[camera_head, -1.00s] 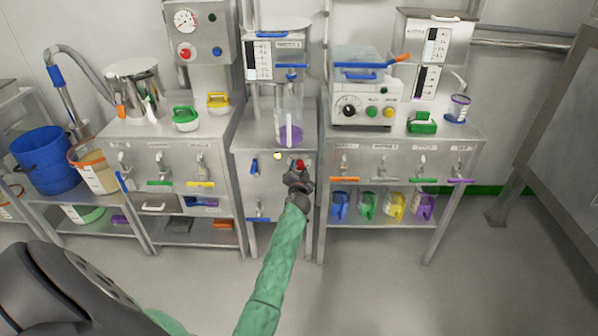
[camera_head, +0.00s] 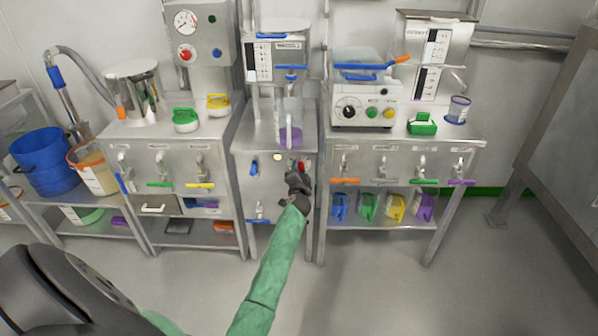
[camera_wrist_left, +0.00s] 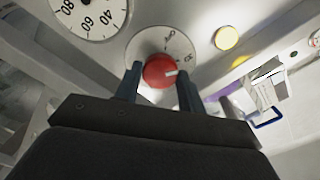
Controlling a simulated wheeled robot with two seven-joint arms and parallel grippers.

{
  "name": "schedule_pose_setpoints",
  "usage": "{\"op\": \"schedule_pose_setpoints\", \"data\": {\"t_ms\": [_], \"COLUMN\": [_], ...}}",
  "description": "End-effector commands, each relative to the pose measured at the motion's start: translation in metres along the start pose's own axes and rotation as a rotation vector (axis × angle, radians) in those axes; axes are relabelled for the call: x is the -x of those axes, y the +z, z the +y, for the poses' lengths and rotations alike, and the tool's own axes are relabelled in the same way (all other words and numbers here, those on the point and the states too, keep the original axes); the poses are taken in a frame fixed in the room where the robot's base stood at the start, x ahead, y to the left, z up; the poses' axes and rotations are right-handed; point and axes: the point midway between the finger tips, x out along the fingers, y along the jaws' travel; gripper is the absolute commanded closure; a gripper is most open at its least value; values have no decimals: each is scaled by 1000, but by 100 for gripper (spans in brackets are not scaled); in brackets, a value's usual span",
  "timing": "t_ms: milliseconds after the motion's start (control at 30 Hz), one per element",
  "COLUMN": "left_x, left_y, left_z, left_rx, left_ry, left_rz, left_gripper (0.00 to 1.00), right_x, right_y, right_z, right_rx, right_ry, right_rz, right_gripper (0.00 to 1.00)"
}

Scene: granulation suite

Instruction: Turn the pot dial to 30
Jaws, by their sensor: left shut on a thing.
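The pot dial is a red round knob (camera_wrist_left: 158,72) with a white pointer mark on a pale round scale plate (camera_wrist_left: 180,45). In the left wrist view the mark points to the right; the scale's figures are too small to read surely. In the head view a bit of the red knob (camera_head: 301,165) shows on the front of the middle steel stand (camera_head: 265,185), just above my gripper. My left gripper (camera_wrist_left: 160,88) has its two fingers on either side of the red knob and is shut on it; it also shows in the head view (camera_head: 298,183). My right gripper is not in view.
A round gauge (camera_wrist_left: 92,12) with large figures and a lit yellow lamp (camera_wrist_left: 227,38) flank the dial. A clear vessel with a purple part (camera_head: 290,136) stands above. Open floor lies at the right.

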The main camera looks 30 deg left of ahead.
Motion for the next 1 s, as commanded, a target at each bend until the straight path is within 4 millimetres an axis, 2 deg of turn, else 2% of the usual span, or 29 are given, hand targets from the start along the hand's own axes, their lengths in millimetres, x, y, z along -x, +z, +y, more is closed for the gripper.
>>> {"op": "schedule_pose_setpoints", "data": {"t_ms": [67, 100, 200, 567, 767, 1000], "left_x": [0, 0, 0, 4, 30, 64], "left_y": [-1, -1, -1, 0, 0, 0], "left_z": [0, 0, 0, 1, 2, 2], "left_rx": [1, 1, 1, 2, 2, 2], "left_ry": [0, 0, 0, 1, 1, 1], "left_rz": [2, 2, 1, 0, 0, 1], "left_gripper": [83, 57, 39, 39, 39, 39], "right_x": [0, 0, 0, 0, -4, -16], "right_y": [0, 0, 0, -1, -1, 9], "right_z": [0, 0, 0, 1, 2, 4], "right_rx": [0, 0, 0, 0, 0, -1], "right_ry": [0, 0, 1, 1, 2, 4], "right_rz": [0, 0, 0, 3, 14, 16], "right_gripper": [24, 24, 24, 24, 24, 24]}}
